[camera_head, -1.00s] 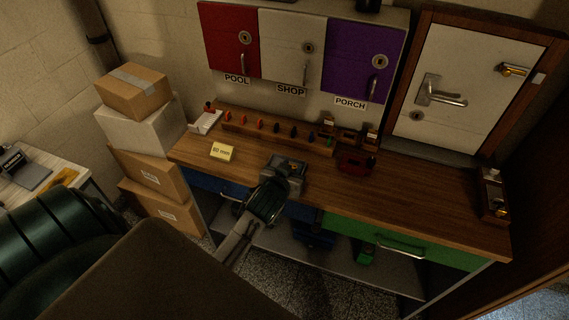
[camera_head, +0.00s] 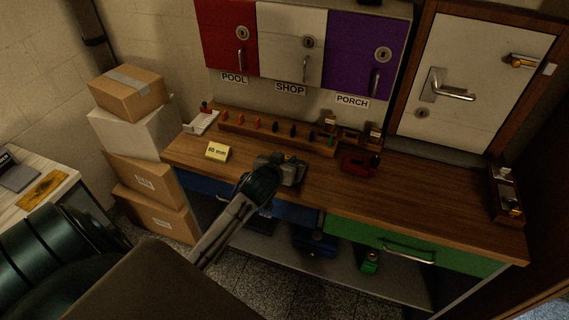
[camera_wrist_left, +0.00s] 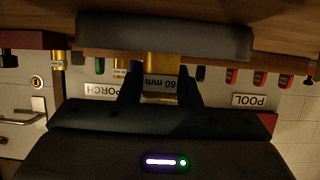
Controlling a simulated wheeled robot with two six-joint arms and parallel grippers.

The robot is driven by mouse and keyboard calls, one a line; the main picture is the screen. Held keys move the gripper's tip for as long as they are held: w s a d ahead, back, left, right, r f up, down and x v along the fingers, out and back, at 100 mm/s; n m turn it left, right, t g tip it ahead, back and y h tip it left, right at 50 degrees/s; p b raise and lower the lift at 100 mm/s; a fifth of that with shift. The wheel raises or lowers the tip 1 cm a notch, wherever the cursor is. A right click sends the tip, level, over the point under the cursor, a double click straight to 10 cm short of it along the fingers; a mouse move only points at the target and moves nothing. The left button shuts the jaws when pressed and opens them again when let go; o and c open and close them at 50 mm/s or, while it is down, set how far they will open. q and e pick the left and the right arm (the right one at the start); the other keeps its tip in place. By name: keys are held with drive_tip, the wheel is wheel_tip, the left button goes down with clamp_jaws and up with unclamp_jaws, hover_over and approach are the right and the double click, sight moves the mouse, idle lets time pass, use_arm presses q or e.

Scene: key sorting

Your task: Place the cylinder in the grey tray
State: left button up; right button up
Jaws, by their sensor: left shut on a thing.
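My left gripper (camera_head: 284,168) is over the front middle of the wooden bench, seen from behind its wrist. In the left wrist view, which is upside down, its fingers (camera_wrist_left: 163,84) are shut on a brass cylinder (camera_wrist_left: 163,64) with a "60 mm" label. A grey wall (camera_wrist_left: 165,36), which looks like the front of the grey tray, stands on the bench there. It hides the cylinder's lower end, so I cannot tell whether the cylinder touches the tray floor. In the head view my gripper hides most of this spot. My right gripper is not in view.
A yellow "60 mm" card (camera_head: 217,152) is left on the bench. A rack (camera_head: 262,131) of several coloured keys runs along the back. A red object (camera_head: 357,164) lies right of my gripper. Bare bench (camera_head: 430,200) lies further right. Stacked boxes (camera_head: 146,176) stand left.

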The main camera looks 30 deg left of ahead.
use_arm(q)
drive_tip(key=o, duration=1.1)
drive_tip(key=shift+c, duration=0.2)
drive_tip(key=shift+s+r, duration=0.15)
drive_tip(key=b+v, duration=0.1)
drive_tip(key=v, duration=1)
drive_tip(key=shift+s+d+b, duration=0.15)
drive_tip(key=shift+s+b, duration=0.25)
drive_tip(key=shift+r, duration=0.15)
